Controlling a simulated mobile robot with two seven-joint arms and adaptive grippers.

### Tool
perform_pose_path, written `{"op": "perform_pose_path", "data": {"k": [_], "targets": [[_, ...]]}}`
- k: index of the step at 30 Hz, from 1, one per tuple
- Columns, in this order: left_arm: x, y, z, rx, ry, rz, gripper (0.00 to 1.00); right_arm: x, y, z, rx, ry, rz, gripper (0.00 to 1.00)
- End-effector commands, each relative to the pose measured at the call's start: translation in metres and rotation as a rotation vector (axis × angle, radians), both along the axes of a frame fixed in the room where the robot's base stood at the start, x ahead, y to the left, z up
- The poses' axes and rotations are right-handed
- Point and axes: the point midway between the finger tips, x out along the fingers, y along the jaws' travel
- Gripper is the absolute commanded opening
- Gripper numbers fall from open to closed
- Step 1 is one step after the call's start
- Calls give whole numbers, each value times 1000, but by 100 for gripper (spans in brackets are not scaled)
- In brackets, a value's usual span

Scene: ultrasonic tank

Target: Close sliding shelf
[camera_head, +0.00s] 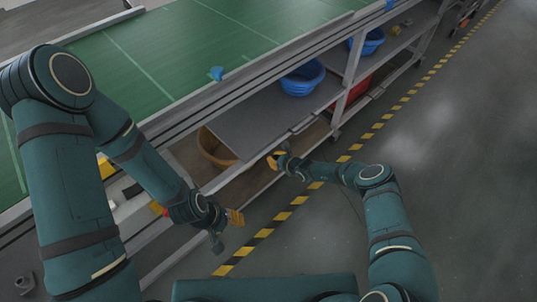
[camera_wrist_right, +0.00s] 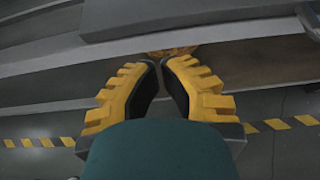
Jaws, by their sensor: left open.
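The sliding shelf (camera_head: 268,122) is a flat grey panel under the green-topped table. It appears pulled partly out, its front edge near the rack's front rail. My right gripper (camera_head: 272,162) is by the shelf's front corner. In the right wrist view its yellow fingers (camera_wrist_right: 161,60) nearly meet, with nothing seen between them, and the shelf's grey edge (camera_wrist_right: 190,22) lies just beyond. Whether they touch the shelf I cannot tell. My left gripper (camera_head: 236,217) is open and empty, in front of the rack, lower and left of the shelf.
Blue bins (camera_head: 302,78) and a red bin (camera_head: 353,92) stand to the right. The green tabletop (camera_head: 190,45) overhangs the rack. A yellow-black floor stripe (camera_head: 283,215) runs in front, with open floor beyond.

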Motion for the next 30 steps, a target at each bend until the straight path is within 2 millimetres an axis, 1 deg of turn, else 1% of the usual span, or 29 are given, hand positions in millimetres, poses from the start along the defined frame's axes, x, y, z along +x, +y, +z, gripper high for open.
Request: {"op": "perform_pose_path", "data": {"k": [1, 6, 12, 18, 23, 28, 30], "targets": [[-1, 0, 12, 0, 3, -1, 47, -5, -5, 9, 2, 4, -3, 0], [-5, -1, 33, -3, 14, -3, 47, -22, -19, 21, 1, 3, -3, 0], [2, 0, 52, 1, -3, 9, 47, -40, -35, 33, 0, 4, -2, 0], [6, 1, 60, 2, -11, 15, 47, -50, -43, 38, -1, 2, -1, 0], [7, 1, 61, 4, -13, 17, 47, -52, -45, 39, -1, 2, 0, 0], [7, 1, 60, 4, -13, 17, 47, -53, -44, 39, -5, 1, 6, 0], [6, 1, 60, 4, -13, 17, 47, -56, -37, 43, -23, -4, 48, 0]]}}
